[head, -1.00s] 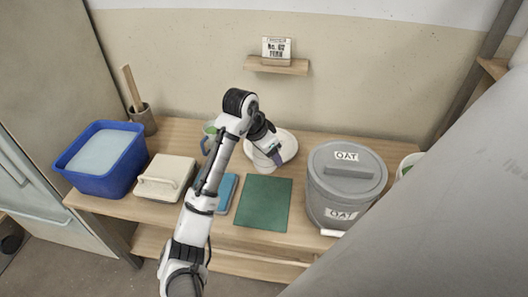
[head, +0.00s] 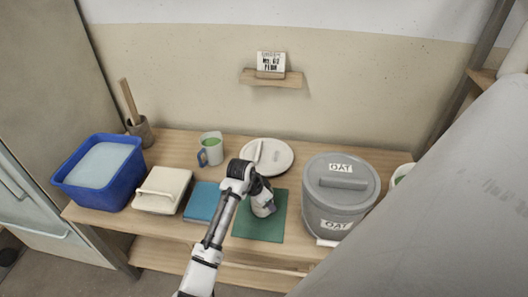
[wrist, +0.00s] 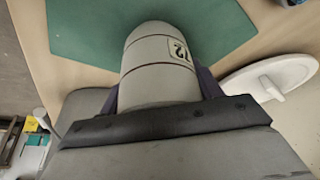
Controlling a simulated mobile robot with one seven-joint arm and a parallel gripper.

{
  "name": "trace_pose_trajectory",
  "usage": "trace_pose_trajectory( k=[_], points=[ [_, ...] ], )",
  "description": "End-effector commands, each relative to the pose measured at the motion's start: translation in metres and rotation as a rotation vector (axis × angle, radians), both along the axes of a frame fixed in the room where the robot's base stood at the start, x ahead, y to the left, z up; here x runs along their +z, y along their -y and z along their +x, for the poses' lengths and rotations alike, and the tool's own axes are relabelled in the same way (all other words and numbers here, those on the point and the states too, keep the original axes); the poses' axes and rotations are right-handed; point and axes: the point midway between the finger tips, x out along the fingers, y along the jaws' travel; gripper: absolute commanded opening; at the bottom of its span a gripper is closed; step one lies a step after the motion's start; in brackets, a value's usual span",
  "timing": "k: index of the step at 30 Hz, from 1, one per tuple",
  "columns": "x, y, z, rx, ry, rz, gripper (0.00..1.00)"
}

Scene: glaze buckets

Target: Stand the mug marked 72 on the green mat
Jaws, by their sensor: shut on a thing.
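The grey mug marked 72 (wrist: 150,75) is between the fingers of my gripper (wrist: 160,92) in the wrist view, its 72 label facing right. My gripper (head: 258,196) is shut on the mug, which also shows in the head view (head: 264,207). The green mat (head: 271,230) lies at the table's front, and it fills the top of the wrist view (wrist: 85,30). The mug is over the mat, its far end toward it. I cannot tell whether it touches the mat. My gripper hides part of the mug.
A grey lidded bucket marked OAT (head: 318,205) stands close right of the mat. A white round lid (head: 284,152) lies behind. Another mug with green inside (head: 211,152) stands back left.

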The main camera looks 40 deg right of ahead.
Motion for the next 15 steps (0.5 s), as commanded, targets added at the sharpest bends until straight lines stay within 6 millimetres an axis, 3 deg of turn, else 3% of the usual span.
trace_pose_trajectory(
  k=[8,9,14,15],
  points=[
    [-0.0013,0.0002,0.0003,0.000,0.001,-0.001,0.32],
    [-0.0024,0.0001,0.0001,0.000,0.000,0.000,0.65],
    [-0.0016,0.0000,0.0002,0.000,0.000,0.000,0.86],
    [-0.0016,0.0000,0.0002,0.000,0.001,0.000,0.86]
  ],
)
